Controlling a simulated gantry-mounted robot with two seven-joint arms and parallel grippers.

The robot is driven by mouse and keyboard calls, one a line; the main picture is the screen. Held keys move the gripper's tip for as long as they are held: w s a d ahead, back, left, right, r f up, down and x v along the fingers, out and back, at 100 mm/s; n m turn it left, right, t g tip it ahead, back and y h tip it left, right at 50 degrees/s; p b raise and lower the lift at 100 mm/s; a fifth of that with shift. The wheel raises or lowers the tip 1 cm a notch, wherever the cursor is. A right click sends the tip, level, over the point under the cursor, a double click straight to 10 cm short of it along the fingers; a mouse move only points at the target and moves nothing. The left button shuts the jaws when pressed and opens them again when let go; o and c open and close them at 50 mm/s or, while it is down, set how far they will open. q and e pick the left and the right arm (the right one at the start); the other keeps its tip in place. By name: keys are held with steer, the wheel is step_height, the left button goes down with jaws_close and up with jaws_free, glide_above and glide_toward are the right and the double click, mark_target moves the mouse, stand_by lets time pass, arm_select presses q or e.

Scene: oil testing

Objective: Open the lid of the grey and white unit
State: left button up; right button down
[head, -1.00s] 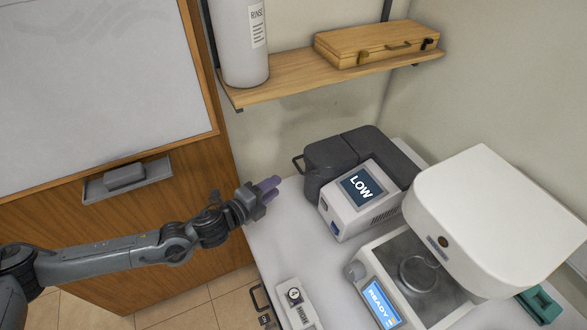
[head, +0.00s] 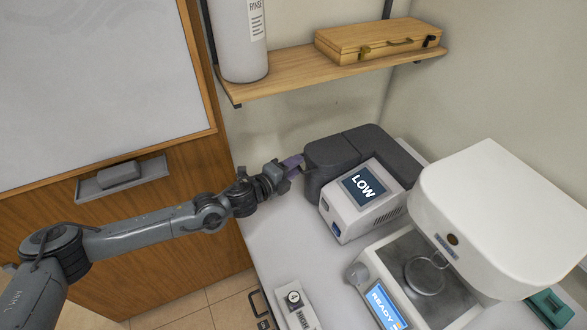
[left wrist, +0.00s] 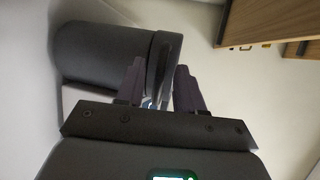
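The grey and white unit (head: 362,212) stands on the white counter. It has a screen reading LOW and a dark grey lid (head: 331,156) that looks closed. My left gripper (head: 294,164) is at the lid's left side, where the handle is, and hides most of that handle in the head view. In the left wrist view the two dark fingers (left wrist: 160,78) are apart. The lid's handle (left wrist: 173,62) shows between them, beside the dark rounded lid (left wrist: 100,52). I cannot tell if a finger touches the handle. My right gripper is in neither view.
A white machine (head: 495,215) with a READY display stands to the right of the unit. A small white device (head: 297,306) lies near the counter's front. A wooden shelf (head: 340,73) hangs above with a rinse bottle (head: 240,40) and a wooden case (head: 377,41).

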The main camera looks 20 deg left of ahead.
arm_select(q)
jaws_close()
stand_by(1.5)
